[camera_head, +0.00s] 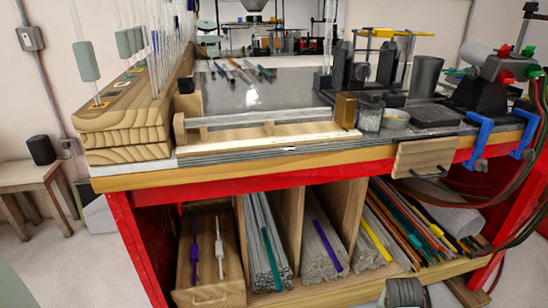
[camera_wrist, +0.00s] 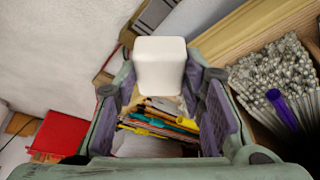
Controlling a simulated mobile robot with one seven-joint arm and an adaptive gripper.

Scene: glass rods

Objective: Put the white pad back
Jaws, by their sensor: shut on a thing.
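The white pad (camera_wrist: 160,66) is a smooth block with rounded edges. It sits between the two fingertips of my gripper (camera_wrist: 160,84) in the wrist view. My gripper is shut on it and holds it above the coloured rods in the background. The lower part of the pad is between the purple-grey finger pads. In the head view a dark rounded part of my arm shows at the bottom right edge, and I cannot make out the pad there.
A red-framed workbench (camera_head: 290,185) has open bins below with bundles of clear rods (camera_head: 265,240) and coloured rods (camera_head: 420,225). Tools and a torch (camera_head: 495,80) crowd the bench top at right. Blue clamps (camera_head: 480,135) stick out at its edge.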

